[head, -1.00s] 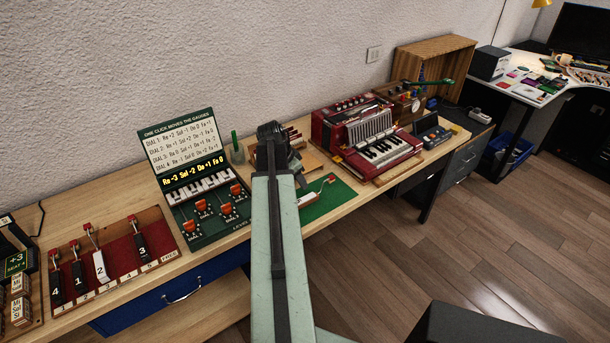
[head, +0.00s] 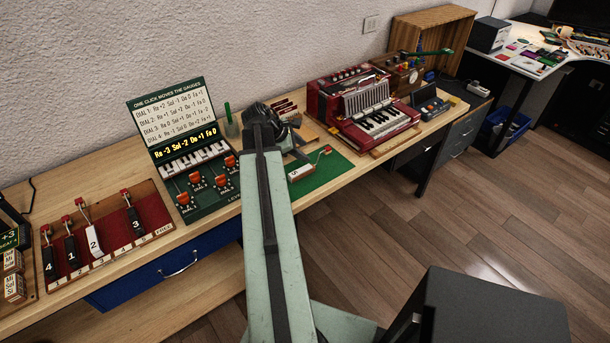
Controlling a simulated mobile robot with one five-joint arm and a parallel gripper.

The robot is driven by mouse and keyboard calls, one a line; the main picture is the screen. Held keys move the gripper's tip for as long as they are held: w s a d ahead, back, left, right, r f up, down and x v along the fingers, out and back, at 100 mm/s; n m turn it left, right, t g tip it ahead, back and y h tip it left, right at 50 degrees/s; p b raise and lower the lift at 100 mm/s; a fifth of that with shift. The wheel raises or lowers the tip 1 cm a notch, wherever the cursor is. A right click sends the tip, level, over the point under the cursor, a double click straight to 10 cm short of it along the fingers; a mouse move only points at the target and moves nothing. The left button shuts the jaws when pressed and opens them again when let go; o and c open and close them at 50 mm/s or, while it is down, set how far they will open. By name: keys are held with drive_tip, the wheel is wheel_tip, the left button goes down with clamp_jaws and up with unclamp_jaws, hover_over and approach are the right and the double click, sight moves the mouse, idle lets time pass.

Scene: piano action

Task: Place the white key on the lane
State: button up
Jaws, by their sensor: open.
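A white piece with a red knob on a stem (head: 302,172) lies on the green mat (head: 325,178), just right of my arm. Another white key, marked 2 (head: 93,243), lies on the red lane board (head: 112,230) at the left, among black keys marked 4 (head: 49,262), 1 (head: 71,250) and 3 (head: 134,219). A bare red lane shows between keys 2 and 3. My gripper (head: 268,118) is over the bench behind the mat, apart from the white piece. It is open; its fingertips are mostly hidden by my arm, and I see nothing held.
A green lever box with a score panel (head: 172,128) stands left of my gripper. A red accordion (head: 362,115) stands right of the mat. Small lettered blocks (head: 13,275) are at the far left.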

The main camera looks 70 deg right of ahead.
sight(302, 170)
drive_tip(key=w+f+n+b, duration=0.1)
drive_tip(key=f+n+b, duration=0.1)
drive_tip(key=w+a+f+n+h+b, duration=0.1)
drive_tip(key=f+n+b, duration=0.1)
drive_tip(key=b, duration=0.1)
drive_tip(key=w+a+f+n+b, duration=0.1)
drive_tip(key=f+n+b, duration=0.1)
drive_tip(key=shift+f+g, duration=0.3)
drive_tip(key=shift+f, duration=0.05)
drive_tip(key=shift+w, duration=0.2)
drive_tip(key=shift+b+x, duration=1.05)
drive_tip(key=shift+b, duration=0.05)
drive_tip(key=shift+s+d+f, duration=0.1)
drive_tip(key=shift+d+f, duration=0.05)
drive_tip(key=shift+f, duration=0.05)
drive_tip(key=b+x, duration=0.4)
drive_tip(key=x, duration=0.1)
drive_tip(key=shift+w+f, duration=0.2)
drive_tip(key=shift+f, duration=0.05)
drive_tip(key=shift+s+r, duration=0.1)
drive_tip(key=shift+r, duration=0.1)
clamp_jaws()
